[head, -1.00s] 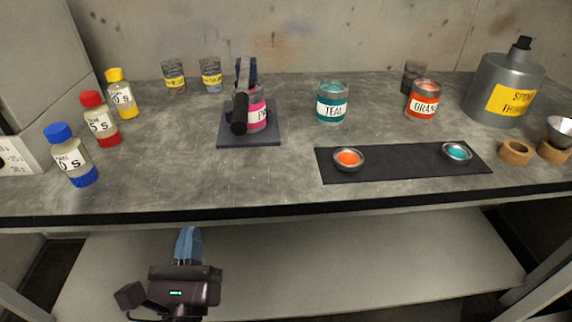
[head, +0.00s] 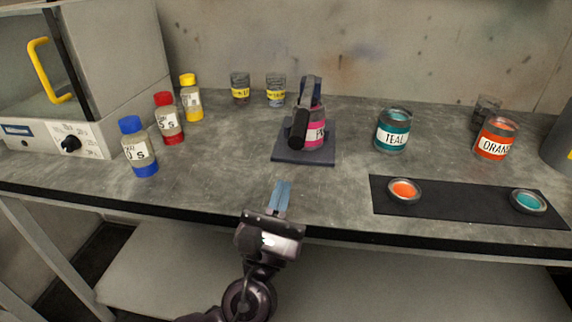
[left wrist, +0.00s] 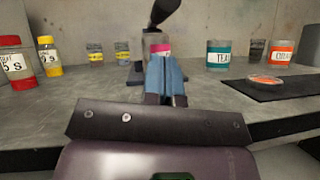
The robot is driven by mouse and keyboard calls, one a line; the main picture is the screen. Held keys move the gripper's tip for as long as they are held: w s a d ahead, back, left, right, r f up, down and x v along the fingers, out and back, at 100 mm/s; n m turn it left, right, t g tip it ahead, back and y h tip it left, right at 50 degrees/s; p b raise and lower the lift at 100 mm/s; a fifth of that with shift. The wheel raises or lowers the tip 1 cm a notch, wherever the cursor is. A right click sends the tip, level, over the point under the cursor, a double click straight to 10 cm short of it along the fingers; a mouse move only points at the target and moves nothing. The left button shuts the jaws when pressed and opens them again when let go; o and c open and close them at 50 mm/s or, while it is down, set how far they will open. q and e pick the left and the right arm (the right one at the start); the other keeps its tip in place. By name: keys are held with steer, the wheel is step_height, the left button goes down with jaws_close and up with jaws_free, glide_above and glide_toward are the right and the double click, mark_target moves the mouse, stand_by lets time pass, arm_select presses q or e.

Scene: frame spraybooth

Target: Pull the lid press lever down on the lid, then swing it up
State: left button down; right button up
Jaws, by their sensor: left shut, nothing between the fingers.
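The lid press (head: 303,156) stands on the bench with a dark square base and a post behind a jar. My right gripper is not in view.
Blue, red and yellow capped bottles (head: 138,148) stand left of the press. A teal can (head: 393,131) and an orange can (head: 495,138) stand right. A black mat (head: 462,203) holds two lids. The bench between gripper and press is clear.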

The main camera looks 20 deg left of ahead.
arm_select(q)
steer(key=r, duration=0.2)
steer(key=w+r+p, duration=0.1)
steer(key=shift+w+d+r, duration=0.1)
steer(key=shift+d+r, duration=0.1)
steer(key=shift+r, duration=0.2)
steer(key=shift+w+r+p, duration=0.15)
steer(key=shift+r+p, duration=0.05)
steer(key=shift+p, duration=0.1)
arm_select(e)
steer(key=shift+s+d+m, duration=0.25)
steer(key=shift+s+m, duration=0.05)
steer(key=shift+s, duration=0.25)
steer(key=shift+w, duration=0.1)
arm_select(q)
step_height(320, 180, up, 4)
steer(key=p, duration=0.4)
steer(key=shift+r, duration=0.15)
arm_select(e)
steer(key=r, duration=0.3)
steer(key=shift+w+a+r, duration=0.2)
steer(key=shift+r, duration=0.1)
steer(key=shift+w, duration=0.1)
